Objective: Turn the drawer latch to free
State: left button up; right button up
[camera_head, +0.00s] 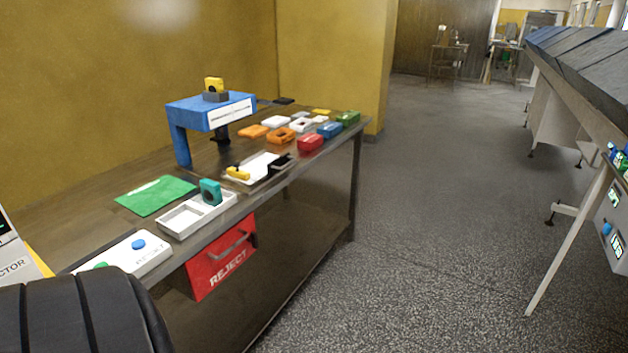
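A red drawer (210,272) marked REJECT hangs under the front edge of the dark table, with a grey bar handle (229,247) across its face. The drawer front appears close under the tabletop. I cannot make out a latch on it for certain; one may be too small or hidden by the table edge. Neither of my grippers shows in the head view. A dark ribbed shape, which may be part of my own arm, fills the lower left corner.
On the table (75,220) are a white button panel (120,252), a white tray (182,222) with a teal block (210,191), a green sheet (156,195), a blue stand (180,140) and several coloured blocks. A conveyor-like machine (570,95) stands right. The floor (440,200) between is clear.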

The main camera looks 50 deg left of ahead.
aim_at(253, 238)
jog(key=i+u, duration=0.4)
jog(key=i+l+u, duration=0.2)
jog(key=u, duration=0.15)
jog(key=i+l+u, duration=0.2)
jog(key=u, duration=0.2)
jog(key=i+l+u, duration=0.35)
